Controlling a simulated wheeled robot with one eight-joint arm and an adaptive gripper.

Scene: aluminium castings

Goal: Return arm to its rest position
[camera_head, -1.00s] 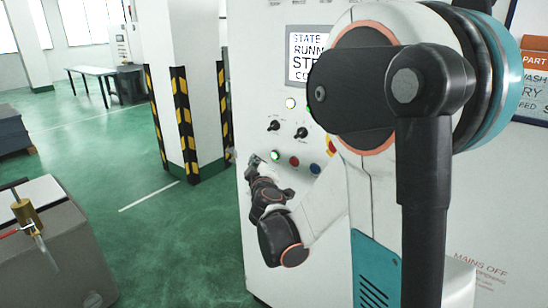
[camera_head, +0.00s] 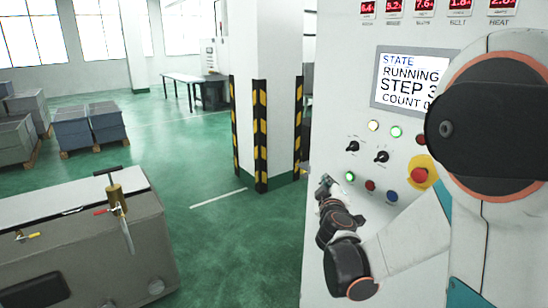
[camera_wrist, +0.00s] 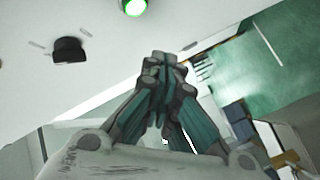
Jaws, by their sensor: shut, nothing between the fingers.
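My gripper (camera_head: 326,184) is beside the front of a white control cabinet (camera_head: 335,110), just below and left of a lit green button (camera_head: 350,176). In the wrist view my gripper (camera_wrist: 163,62) has its fingertips together with nothing between them. The lit green button also shows at the top of the wrist view (camera_wrist: 133,7), apart from the fingertips. My arm is bent, running from the right edge of the head view down to the wrist. I cannot tell from these frames whether the fingertips touch the cabinet.
The cabinet carries a screen (camera_head: 411,82), black knobs (camera_head: 382,157) and a red emergency button (camera_head: 419,174). A striped pillar (camera_head: 262,135) stands behind. A grey machine (camera_head: 150,235) with a brass valve (camera_head: 116,197) is at left. Green floor between them is clear.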

